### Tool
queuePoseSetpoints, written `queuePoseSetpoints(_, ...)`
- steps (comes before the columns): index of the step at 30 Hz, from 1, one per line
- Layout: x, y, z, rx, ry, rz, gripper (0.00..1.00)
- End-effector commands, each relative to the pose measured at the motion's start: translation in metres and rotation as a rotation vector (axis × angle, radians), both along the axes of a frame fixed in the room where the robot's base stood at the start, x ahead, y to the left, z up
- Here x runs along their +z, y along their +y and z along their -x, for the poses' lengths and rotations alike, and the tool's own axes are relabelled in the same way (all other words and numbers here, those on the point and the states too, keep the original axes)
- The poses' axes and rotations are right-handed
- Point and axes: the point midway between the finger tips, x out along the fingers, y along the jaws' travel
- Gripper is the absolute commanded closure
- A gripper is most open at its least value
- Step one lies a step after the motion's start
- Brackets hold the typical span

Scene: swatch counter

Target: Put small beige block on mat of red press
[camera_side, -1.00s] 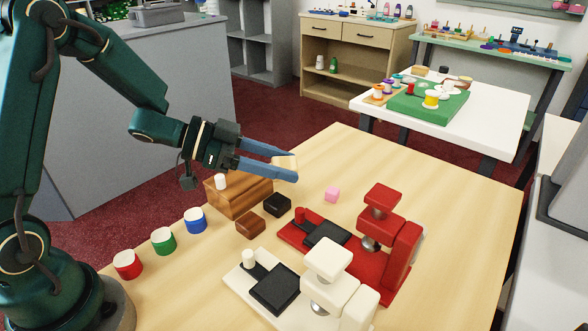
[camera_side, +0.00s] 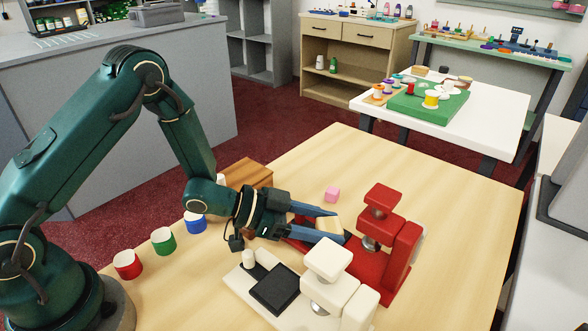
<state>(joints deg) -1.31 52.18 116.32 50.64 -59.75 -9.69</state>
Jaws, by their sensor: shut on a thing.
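My gripper (camera_side: 329,226) is shut on the small beige block (camera_side: 327,225), which sits between the two blue fingers. The red press (camera_side: 400,250) stands on the table at the right, upright. The block and fingers are over the mat area of the red press, left of its post. The dark mat of the red press is mostly hidden behind the fingers and block. I cannot tell whether the block touches the mat.
A white press (camera_side: 340,275) with a black mat (camera_side: 275,288) stands in front of the red one. A pink block (camera_side: 332,194) lies behind. A wooden box (camera_side: 247,173) and red (camera_side: 127,265), green (camera_side: 163,241) and blue (camera_side: 195,222) cups stand left. The table's far right is clear.

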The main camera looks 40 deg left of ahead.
Motion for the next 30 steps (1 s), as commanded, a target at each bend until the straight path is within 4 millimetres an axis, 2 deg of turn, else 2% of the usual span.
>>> queuePoseSetpoints(12, -0.0044, 0.0003, -0.0003, 0.001, -0.001, -0.001, 1.00)
queuePoseSetpoints(13, -0.0043, 0.0003, -0.0004, 0.001, -0.001, -0.001, 0.38)
queuePoseSetpoints(15, -0.0040, 0.0003, -0.0004, 0.001, -0.002, 0.000, 0.16)
queuePoseSetpoints(27, -0.0004, 0.0002, -0.0003, 0.000, -0.002, 0.001, 0.16)
queuePoseSetpoints(30, 0.0034, 0.0086, 0.0059, 0.004, 0.000, -0.001, 0.16)
